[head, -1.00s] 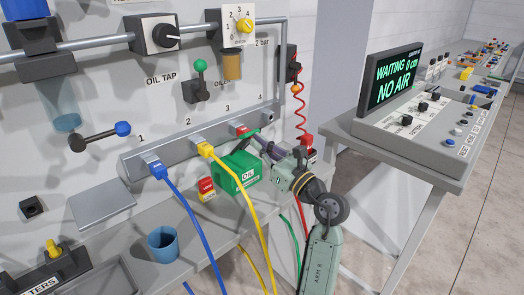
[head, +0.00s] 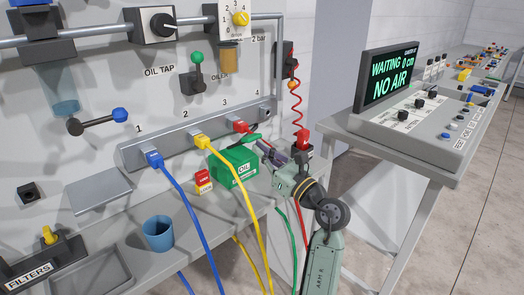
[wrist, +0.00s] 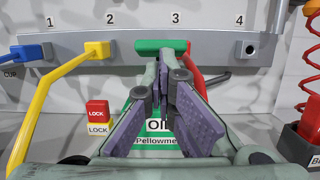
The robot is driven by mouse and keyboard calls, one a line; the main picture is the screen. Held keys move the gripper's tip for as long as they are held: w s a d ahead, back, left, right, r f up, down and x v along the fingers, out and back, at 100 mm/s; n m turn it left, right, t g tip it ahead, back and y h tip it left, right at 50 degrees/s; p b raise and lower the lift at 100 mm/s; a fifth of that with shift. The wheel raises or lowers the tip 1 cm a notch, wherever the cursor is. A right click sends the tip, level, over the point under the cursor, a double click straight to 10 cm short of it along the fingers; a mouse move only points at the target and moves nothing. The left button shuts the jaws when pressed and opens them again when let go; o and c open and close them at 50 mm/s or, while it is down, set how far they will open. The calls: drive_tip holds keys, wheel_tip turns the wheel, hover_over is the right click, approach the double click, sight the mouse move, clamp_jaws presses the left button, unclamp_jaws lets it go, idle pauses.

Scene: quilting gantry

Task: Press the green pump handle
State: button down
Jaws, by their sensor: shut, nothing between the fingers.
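The green oil can (head: 236,166) stands on the bench below the port rail, its label partly covered by my fingers in the wrist view (wrist: 157,125). The green pump handle (wrist: 162,46) is a flat bar above the can, under number 3. In the head view the handle (head: 249,140) shows at the can's top, beside my fingertips. My gripper (wrist: 169,62) is shut and empty, its purple-padded fingers pointing at the handle. The tips overlap the handle's lower edge in the wrist view. I cannot tell whether they touch it.
A red LOCK block (head: 203,182) stands left of the can. Yellow (head: 233,185) and blue (head: 187,208) hoses hang across the bench front. The screen (head: 390,81) reads "WAITING 0 cm NO AIR".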

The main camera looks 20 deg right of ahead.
drive_tip(key=s+d+r+b, duration=0.1)
drive_tip(key=s+d+r, duration=0.2)
drive_tip(key=s, duration=0.5)
drive_tip(key=shift+s+d+b, duration=0.2)
drive_tip(key=shift+s+b, duration=0.05)
drive_tip(key=shift+b, duration=0.15)
drive_tip(key=shift+r, duration=0.1)
